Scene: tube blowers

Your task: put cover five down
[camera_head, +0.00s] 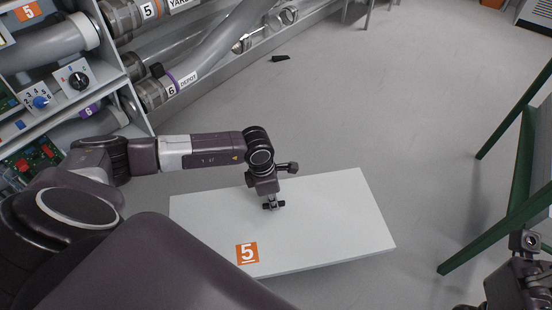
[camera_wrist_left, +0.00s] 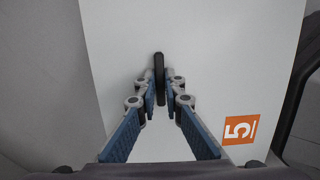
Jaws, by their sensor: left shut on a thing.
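Cover five (camera_head: 340,215) is a white flat panel with an orange "5" label (camera_head: 247,253) near its front left corner. It lies flat, low over or on the grey floor; I cannot tell whether it touches. My left gripper (camera_head: 272,205) is above the middle of the panel, shut on its dark handle. In the left wrist view the fingers close on the black handle (camera_wrist_left: 159,75), with the panel (camera_wrist_left: 210,50) filling most of the view and the label at the lower right. My right gripper (camera_head: 525,242) shows only partly at the lower right edge; its jaw state is unclear.
Shelving with grey tubes (camera_head: 200,65), a knob panel (camera_head: 76,80) and circuit boards stands at the left. A green-framed stand (camera_head: 520,170) is at the right. A small black object (camera_head: 280,58) lies on the floor. The floor beyond the panel is mostly clear.

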